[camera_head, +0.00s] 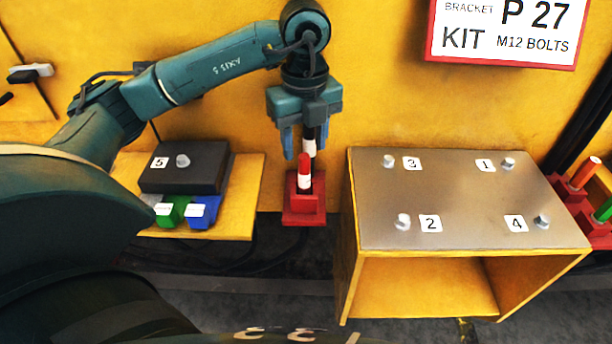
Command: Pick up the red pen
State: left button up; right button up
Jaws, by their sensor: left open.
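A red pen (304,171) with a white band stands upright in a small red holder (304,208) beside the yellow wall. My left gripper (305,150) points down above it, open, with its blue fingers around the level of the pen's top. A black and white piece (309,140) shows between the fingers, just above and behind the red pen; I cannot tell whether it is another pen. I cannot tell whether the fingers touch the red pen. My right gripper is not in view.
A metal-topped yellow bench (455,235) with numbered bolts stands at right. Beyond it, a red rack (580,205) holds an orange-red pen (585,173) and a green one. At left, a yellow shelf (245,190) carries a dark block (185,180) and coloured bins. A sign (500,35) hangs above.

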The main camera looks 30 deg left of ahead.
aim_at(305, 175)
pick_arm(q)
notch_tip(305, 175, down, 8)
jog(key=shift+f, duration=0.15)
grip_shut()
dwell(0.7)
